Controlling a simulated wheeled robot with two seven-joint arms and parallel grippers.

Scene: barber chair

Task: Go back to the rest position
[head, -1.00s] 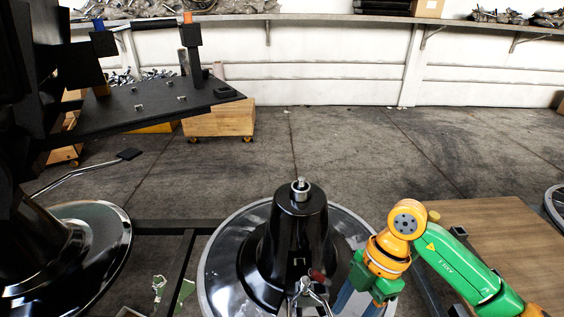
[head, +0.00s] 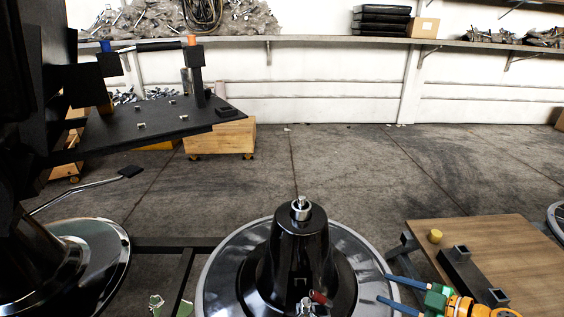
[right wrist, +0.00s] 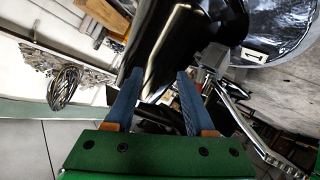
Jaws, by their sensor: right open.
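My right gripper (head: 386,289) is at the lower right in the head view. Its two blue fingers are spread apart and point left toward the barber chair base. The base is a black cone (head: 298,245) on a round disc with a pale rim (head: 214,262). A metal pin (head: 300,207) stands on top of the cone. In the right wrist view the blue fingers (right wrist: 152,100) are open with nothing gripped, and a glossy black surface (right wrist: 170,45) lies beyond them. My left gripper is not in view.
A black plate assembly (head: 150,125) and another chair base (head: 95,260) are at left. A wooden cart (head: 222,138) stands behind. The middle floor is open.

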